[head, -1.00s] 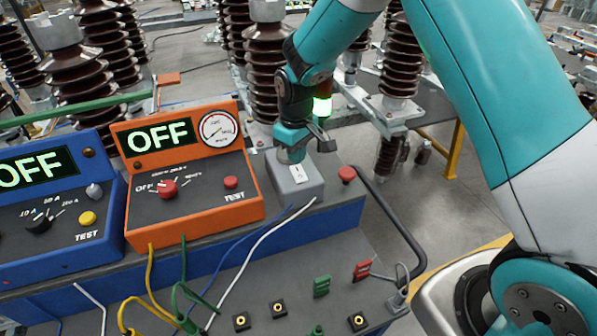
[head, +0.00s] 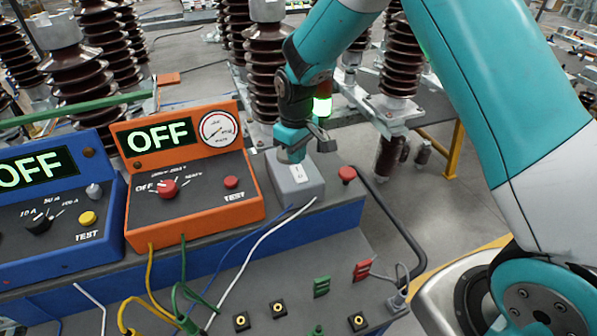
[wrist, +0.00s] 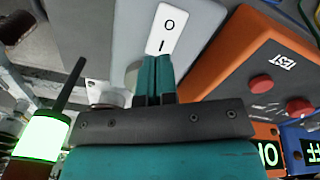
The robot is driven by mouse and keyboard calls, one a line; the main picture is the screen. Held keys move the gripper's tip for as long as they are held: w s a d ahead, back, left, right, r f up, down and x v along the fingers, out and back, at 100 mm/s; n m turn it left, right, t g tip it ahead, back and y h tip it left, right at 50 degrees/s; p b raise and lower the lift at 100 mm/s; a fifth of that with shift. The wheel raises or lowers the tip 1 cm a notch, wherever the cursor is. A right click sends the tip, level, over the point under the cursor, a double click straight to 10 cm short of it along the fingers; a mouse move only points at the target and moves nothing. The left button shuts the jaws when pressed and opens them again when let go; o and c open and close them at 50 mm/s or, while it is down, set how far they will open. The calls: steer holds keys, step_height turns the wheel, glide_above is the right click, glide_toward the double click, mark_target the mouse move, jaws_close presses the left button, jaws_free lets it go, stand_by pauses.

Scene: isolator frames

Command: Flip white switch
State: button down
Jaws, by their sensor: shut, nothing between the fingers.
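The white switch (head: 299,174) is a small rocker on top of a grey box (head: 312,188), right of the orange unit. In the wrist view the white switch (wrist: 174,28) shows marks "O" and "I". My gripper (head: 296,158) points down over the box, at the switch's far side. In the wrist view my gripper (wrist: 155,60) has its two teal fingers shut together with nothing between them. The fingertips are close to the "I" end of the switch and overlap its edge; I cannot tell whether they touch it.
The orange unit (head: 200,207), with an "OFF" display and red knob, stands just left of the grey box. A blue unit (head: 88,258) is further left. A red button (head: 347,174) and a dark rail (head: 398,225) are on the right. Cables run across the front.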

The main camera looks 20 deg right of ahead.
mark_target(297, 168)
steer(key=shift+f+b, duration=0.9)
steer(key=shift+f, duration=0.45)
stand_by(0.5)
steer(key=shift+r, duration=0.15)
steer(key=shift+r+p, duration=2.6)
steer(key=shift+r, duration=0.85)
steer(key=s+a+r+y+b, duration=0.1)
steer(key=s+r+b, duration=0.2)
steer(key=s, duration=0.6)
steer(key=s+a+r+y+b, duration=0.1)
steer(key=s+a+r+b, duration=0.1)
steer(key=s, duration=0.8)
steer(key=s+a+r+n+y+b, duration=0.1)
steer(key=s+r+b, duration=0.3)
steer(key=s, duration=0.6)
steer(key=shift+a+y+b, duration=0.35)
steer(key=shift+y+b, duration=0.25)
